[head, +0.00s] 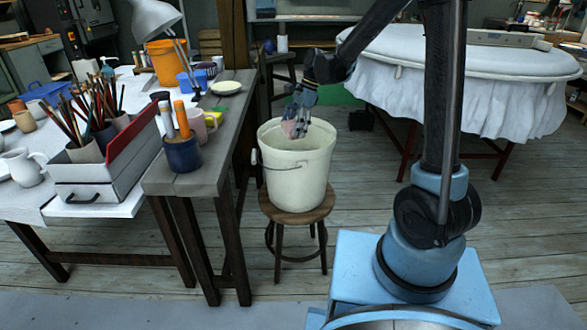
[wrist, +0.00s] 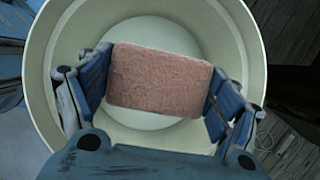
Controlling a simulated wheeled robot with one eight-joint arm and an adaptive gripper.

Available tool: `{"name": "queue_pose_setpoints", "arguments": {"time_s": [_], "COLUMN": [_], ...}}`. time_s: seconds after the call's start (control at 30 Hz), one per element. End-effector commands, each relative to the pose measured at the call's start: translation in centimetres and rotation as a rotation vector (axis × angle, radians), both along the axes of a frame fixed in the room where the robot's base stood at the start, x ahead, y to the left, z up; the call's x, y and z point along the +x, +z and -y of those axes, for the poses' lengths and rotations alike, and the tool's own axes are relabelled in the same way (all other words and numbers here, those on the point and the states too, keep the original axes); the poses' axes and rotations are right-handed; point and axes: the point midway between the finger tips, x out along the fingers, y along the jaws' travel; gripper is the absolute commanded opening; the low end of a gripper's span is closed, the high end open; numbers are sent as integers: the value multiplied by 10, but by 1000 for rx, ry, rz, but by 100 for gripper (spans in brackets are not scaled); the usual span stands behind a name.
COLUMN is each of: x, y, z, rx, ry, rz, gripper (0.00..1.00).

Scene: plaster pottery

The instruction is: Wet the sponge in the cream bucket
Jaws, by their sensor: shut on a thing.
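The cream bucket (head: 297,178) stands upright on a round wooden stool (head: 298,208) in the middle of the head view. My gripper (head: 296,122) reaches down into the bucket's mouth from above. In the wrist view my gripper (wrist: 160,88) is shut on a pink sponge (wrist: 160,80), one finger on each short side. The sponge also shows as a small pink patch in the head view (head: 290,128). It is over the bucket's opening, inside the rim (wrist: 38,90) as seen from above. I cannot tell whether it touches water.
A wooden bench (head: 205,165) with a dark blue tool pot (head: 183,153) and a pink mug (head: 204,124) stands close left of the bucket. Open floor lies right of the stool.

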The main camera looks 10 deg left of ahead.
Motion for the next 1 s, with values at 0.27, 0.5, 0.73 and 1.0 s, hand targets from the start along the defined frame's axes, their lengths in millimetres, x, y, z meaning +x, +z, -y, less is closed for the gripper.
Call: {"name": "queue_pose_setpoints", "arguments": {"time_s": [0.27,0.5,0.73,1.0], "x": [0,0,0,0], "y": [18,33,47,51], "z": [0,0,0,0], "rx": [0,0,0,0], "ry": [0,0,0,0], "rz": [0,0,0,0], "gripper": [64,64,64,64]}}
